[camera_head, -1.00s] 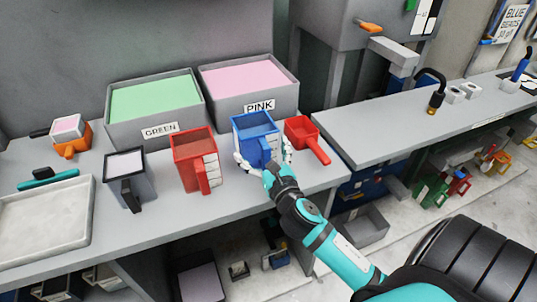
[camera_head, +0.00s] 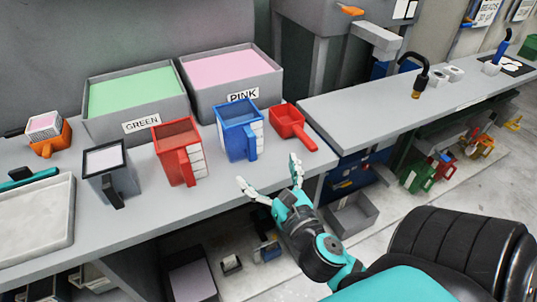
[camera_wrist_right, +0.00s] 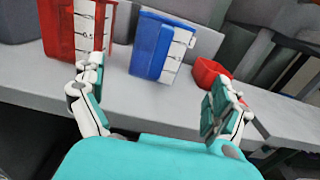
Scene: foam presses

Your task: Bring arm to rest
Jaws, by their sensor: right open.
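My right gripper (camera_head: 269,179) is open and empty in the head view, just off the front edge of the table and apart from the blue pitcher. In the right wrist view its two fingers (camera_wrist_right: 152,105) are spread wide with nothing between them. The blue pitcher (camera_head: 235,125) stands upright on the grey table (camera_head: 150,222), ahead of the fingers; it also shows in the right wrist view (camera_wrist_right: 152,48). The red pitcher (camera_head: 172,142) stands to its left and the red scoop (camera_head: 290,124) lies to its right. My left gripper is not in view.
Bins of green beads (camera_head: 138,96) and pink beads (camera_head: 232,70) stand at the back. A grey-black pitcher (camera_head: 118,182), an orange scoop (camera_head: 47,140) and a grey tray (camera_head: 35,225) are at the left. A second counter (camera_head: 380,115) runs off to the right.

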